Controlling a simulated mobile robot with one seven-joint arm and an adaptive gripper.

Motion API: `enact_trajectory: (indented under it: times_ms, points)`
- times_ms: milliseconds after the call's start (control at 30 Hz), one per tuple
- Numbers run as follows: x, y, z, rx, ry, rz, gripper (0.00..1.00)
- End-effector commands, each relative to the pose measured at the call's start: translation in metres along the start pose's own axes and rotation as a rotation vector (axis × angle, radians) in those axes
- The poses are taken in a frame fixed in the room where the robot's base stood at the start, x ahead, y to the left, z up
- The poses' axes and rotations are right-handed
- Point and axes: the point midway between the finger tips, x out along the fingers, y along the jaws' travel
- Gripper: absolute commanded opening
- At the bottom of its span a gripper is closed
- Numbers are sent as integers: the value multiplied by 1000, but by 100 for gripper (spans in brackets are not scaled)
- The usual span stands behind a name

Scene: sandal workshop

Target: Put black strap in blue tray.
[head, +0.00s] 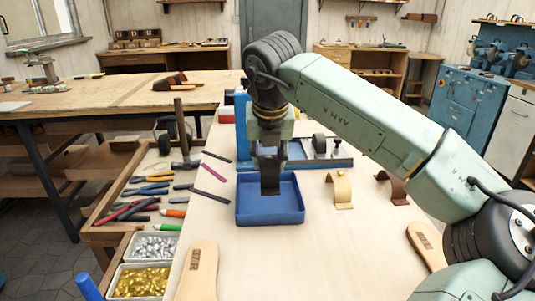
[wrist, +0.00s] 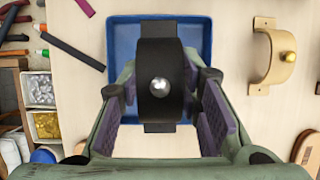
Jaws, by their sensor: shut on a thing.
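The black strap (wrist: 158,55) is a curved band with a silver stud, held between the fingers of my gripper (wrist: 160,88). In the head view the strap (head: 270,182) hangs below my gripper (head: 269,158), over the blue tray. The blue tray (head: 270,219) is a shallow open box on the pale bench. Its rim also shows behind the strap in the wrist view (wrist: 122,42). The strap seems to be above the tray floor; the exact gap is hard to tell. The part of the tray behind the strap is hidden.
A cream strap (head: 342,190) with a gold stud and a brown strap (head: 390,187) stand right of the tray. A sandal sole (head: 199,270) lies at front left. Tools and a hammer (head: 183,145) fill the left side. A blue fixture (head: 243,130) stands behind the tray.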

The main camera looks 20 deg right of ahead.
Motion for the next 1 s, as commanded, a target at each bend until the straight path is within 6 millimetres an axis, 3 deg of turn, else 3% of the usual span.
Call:
enact_trajectory:
  times_ms: [500,1000]
  points:
    - [52,0,-21,1,0,0,15]
    - [59,0,-24,0,0,1,15]
